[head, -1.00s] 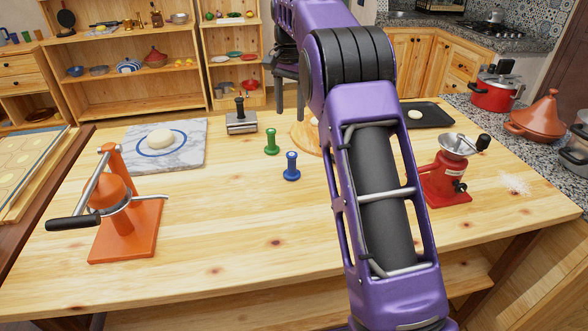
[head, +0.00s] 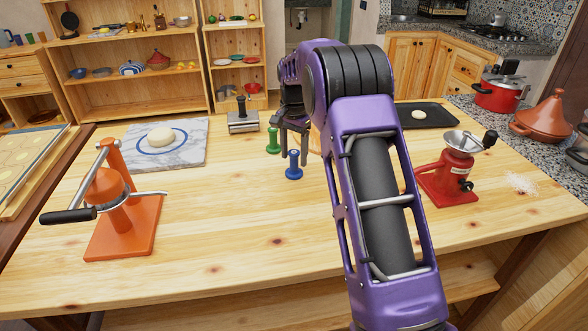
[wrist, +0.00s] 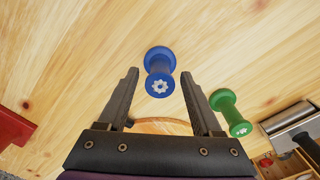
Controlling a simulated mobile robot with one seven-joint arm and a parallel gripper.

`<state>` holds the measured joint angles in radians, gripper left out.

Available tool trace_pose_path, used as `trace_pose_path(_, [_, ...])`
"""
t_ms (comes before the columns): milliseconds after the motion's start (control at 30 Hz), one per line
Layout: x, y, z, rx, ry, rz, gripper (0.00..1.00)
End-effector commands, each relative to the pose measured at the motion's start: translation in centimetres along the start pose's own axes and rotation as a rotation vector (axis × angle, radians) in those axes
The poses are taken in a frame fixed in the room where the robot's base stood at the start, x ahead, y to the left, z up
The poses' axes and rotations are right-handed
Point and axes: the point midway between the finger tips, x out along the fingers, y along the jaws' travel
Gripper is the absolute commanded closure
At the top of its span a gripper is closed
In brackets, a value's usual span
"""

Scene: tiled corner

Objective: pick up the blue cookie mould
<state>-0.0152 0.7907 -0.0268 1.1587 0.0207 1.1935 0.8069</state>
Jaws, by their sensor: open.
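The blue cookie mould (head: 293,165) stands upright on the wooden table, a spool shape with a knob end. In the wrist view the blue mould (wrist: 160,72) lies just ahead of the fingertips, roughly midway between their lines, with a white flower pattern on its near end. My gripper (wrist: 161,78) is open and empty; its fingers show on both sides of the frame's middle. In the head view my gripper (head: 291,146) is above and just behind the blue mould, partly hidden by my arm. I cannot tell its exact height over the table.
A green mould (head: 273,140) stands close to the left of my gripper, and beside the right finger in the wrist view (wrist: 231,112). An orange juicer (head: 122,215) and red grinder (head: 450,172) stand farther off. The front table is clear.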

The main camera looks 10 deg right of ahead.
Motion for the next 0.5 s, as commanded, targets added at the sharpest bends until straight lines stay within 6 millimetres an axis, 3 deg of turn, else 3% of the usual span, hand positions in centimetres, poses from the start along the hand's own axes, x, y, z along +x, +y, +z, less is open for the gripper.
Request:
trace_pose_path(267, [0.33, 0.0, -0.03, 0.0, 0.001, -0.001, 0.33])
trace_pose_path(500, [0.32, 0.0, -0.03, 0.0, 0.001, -0.001, 0.75])
